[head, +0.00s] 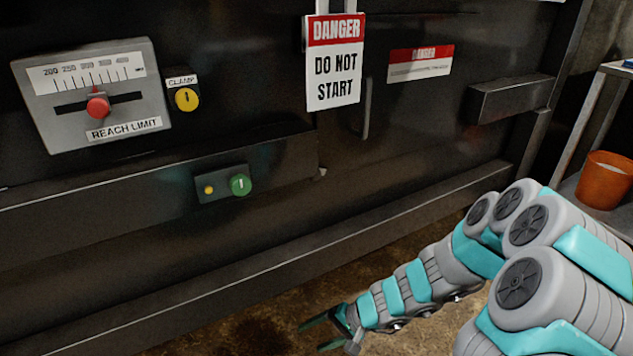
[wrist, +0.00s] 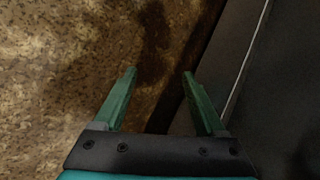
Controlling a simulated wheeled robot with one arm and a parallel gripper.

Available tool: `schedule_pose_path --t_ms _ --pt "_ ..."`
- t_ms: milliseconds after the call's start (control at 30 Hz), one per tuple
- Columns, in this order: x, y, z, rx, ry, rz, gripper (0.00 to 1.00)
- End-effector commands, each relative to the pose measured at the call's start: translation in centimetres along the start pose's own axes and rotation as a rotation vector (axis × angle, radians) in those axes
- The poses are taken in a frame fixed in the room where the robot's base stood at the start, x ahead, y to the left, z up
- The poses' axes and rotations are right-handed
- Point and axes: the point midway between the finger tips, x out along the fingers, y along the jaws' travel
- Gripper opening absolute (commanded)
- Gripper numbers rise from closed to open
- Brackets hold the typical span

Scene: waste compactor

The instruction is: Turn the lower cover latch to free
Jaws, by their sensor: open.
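I cannot make out a lower cover latch for certain in either view. The dark machine front (head: 420,130) fills most of the head view. My gripper (head: 322,334) is low at the bottom of the head view, in front of the machine's base and over the brown floor. In the wrist view my gripper (wrist: 159,75) shows two green fingers apart with nothing between them. The brown floor and the machine's dark lower edge lie beyond the fingers.
An orange bucket (head: 604,185) stands at the right. Floor (wrist: 60,70) is clear below my gripper.

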Motion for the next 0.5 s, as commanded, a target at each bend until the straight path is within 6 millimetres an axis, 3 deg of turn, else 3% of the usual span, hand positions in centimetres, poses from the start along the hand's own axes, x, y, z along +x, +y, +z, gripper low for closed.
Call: schedule_pose_path --t_ms 33,100,233,300,367,467,500 --pt "-0.5 3.4 -1.6 -0.108 0.053 0.13 0.73" --pt "-2.2 7.2 -4.8 -0.263 0.143 0.305 0.73" --pt "-7.5 10.2 -12.3 -0.57 0.347 0.578 0.73" --pt "-10.7 9.5 -16.4 -0.744 0.469 0.695 0.73" --pt "-13.5 7.5 -19.6 -0.9 0.582 0.776 0.73" --pt "-17.6 1.8 -23.5 -1.17 0.777 0.864 0.73" --pt "-18.8 -1.0 -24.3 -1.283 0.85 0.882 0.73"
